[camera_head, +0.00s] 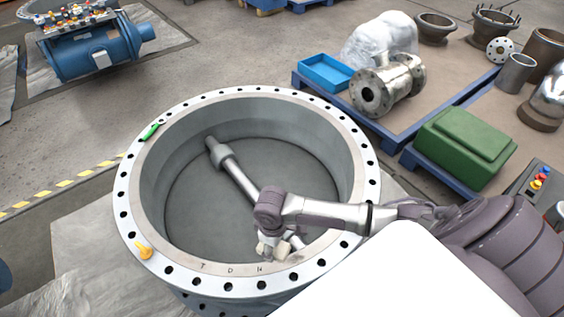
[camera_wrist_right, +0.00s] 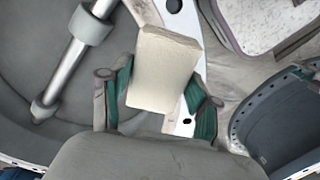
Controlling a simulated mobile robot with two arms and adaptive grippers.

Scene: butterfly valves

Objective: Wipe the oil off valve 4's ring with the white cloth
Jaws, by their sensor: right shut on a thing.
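A large round valve body with a wide pale, bolt-holed flange ring (camera_head: 128,185) fills the middle of the head view. A shaft (camera_head: 238,180) crosses its grey inside. No number 4 shows, and I cannot make out oil on the ring. My right gripper (camera_head: 272,246) is over the ring's near right part. In the right wrist view, the right gripper (camera_wrist_right: 158,98) is shut on a folded off-white cloth (camera_wrist_right: 166,66), which sticks out beyond the fingers above the ring. I cannot tell whether the cloth touches it. My left gripper is not in view.
A green-handled tool (camera_head: 152,131) and a yellow-orange piece (camera_head: 145,251) lie on the ring. A blue tray (camera_head: 326,72), a metal valve (camera_head: 388,84) and a green case (camera_head: 465,147) stand to the right. A blue motor unit (camera_head: 92,48) stands far left. The floor left of the valve is open.

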